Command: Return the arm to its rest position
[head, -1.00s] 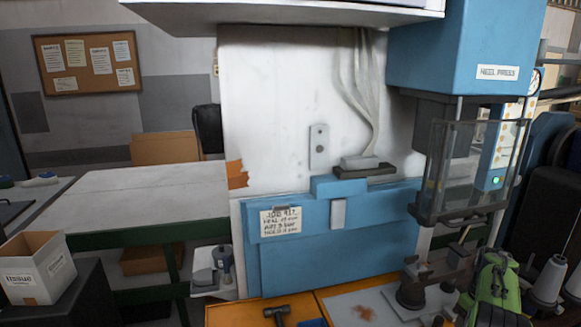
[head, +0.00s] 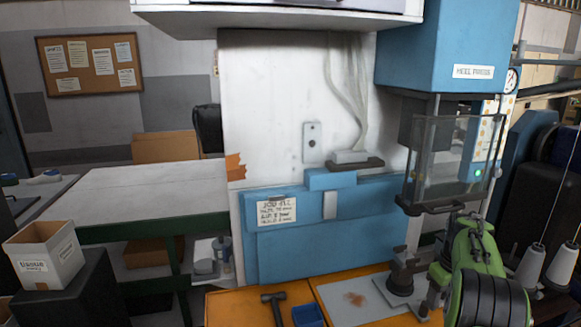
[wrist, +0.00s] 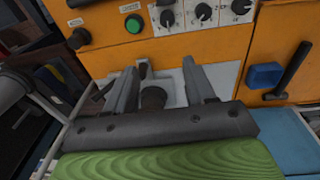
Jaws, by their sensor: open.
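My green arm (head: 475,258) is raised at the lower right of the head view, in front of the heel press. My gripper (wrist: 160,72) shows in the wrist view, with two grey fingers spread apart on a dark bar. The gripper is open and holds nothing that I can see. A dark round post on a grey plate (wrist: 172,88) shows between and beyond the fingers. I cannot tell how far it is from them. In the head view the fingers are not clearly seen.
The blue heel press (head: 450,45) has a clear guard (head: 448,160). Thread cones (head: 530,265) stand at right. An open carton (head: 45,255) is at left.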

